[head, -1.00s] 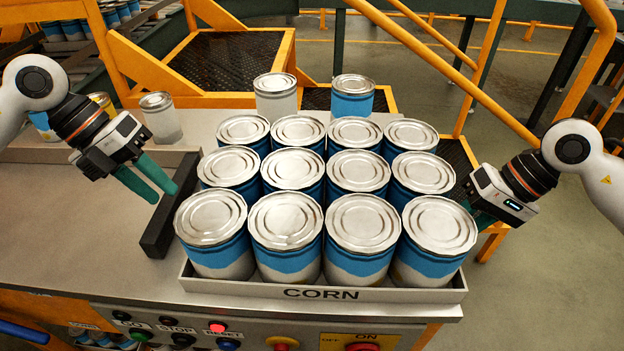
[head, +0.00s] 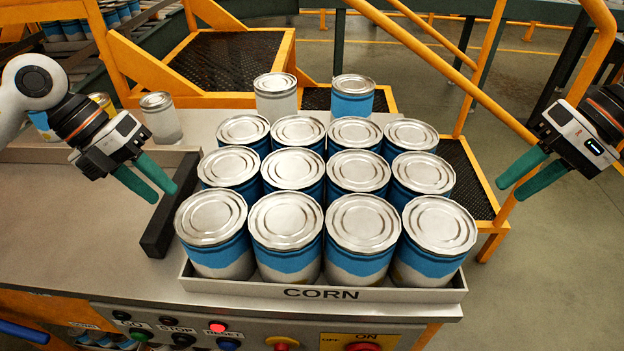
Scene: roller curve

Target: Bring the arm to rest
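My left gripper (head: 166,194) is at the left above the grey table, with its green fingers apart and nothing between them. It is left of the tray of cans, near a dark bar. My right gripper (head: 507,192) hangs at the right, clear of the tray and beyond the table's edge. Its green fingers are apart and empty. A grey tray (head: 322,294) labelled CORN holds several blue and white cans (head: 288,228) in rows, all upright.
A dark angled bar (head: 172,215) lies left of the tray. A white can (head: 276,97) and a blue can (head: 353,97) stand behind it. Another can (head: 160,118) stands at the back left. Yellow railings (head: 440,75) rise behind. A button panel (head: 250,330) is in front.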

